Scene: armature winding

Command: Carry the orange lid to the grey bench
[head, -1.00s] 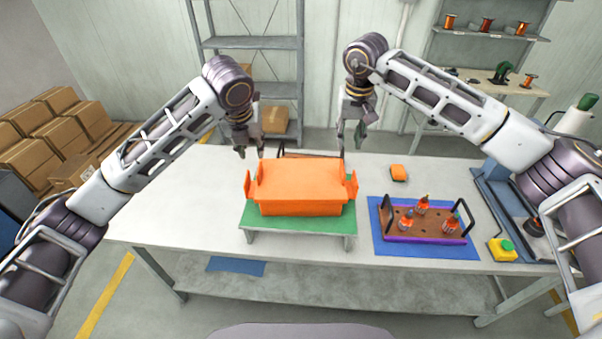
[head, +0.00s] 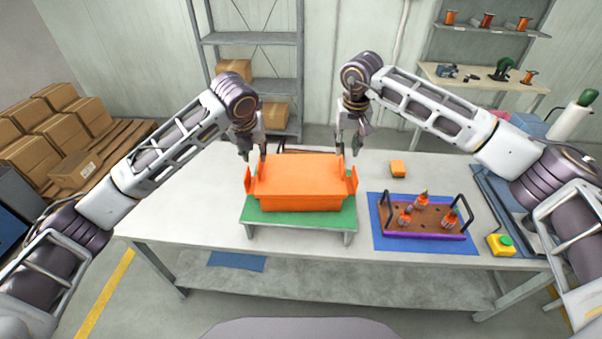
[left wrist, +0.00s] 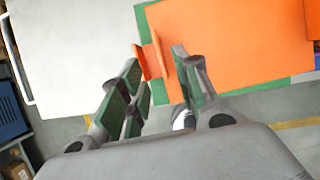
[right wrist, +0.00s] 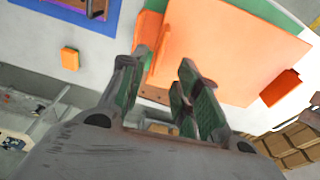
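The orange lid (head: 300,180), a box shape with upright tabs at both ends, sits on a green mat (head: 285,217) on a small grey stand (head: 249,230) on the pale grey table. My left gripper (head: 253,158) is open above the lid's left end. In the left wrist view an orange end tab (left wrist: 148,62) lies between its fingers (left wrist: 156,60). My right gripper (head: 346,153) is open above the lid's right end. In the right wrist view its fingers (right wrist: 161,60) are apart over the lid's edge. Contact with the lid cannot be made out.
On the table's right, a brown tray (head: 428,216) with several orange bottles stands on a blue mat (head: 390,238). An orange block (head: 397,168) and a yellow box with a green button (head: 501,244) lie nearby. The table's left side (head: 190,195) is clear. Shelves (head: 250,84) stand behind.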

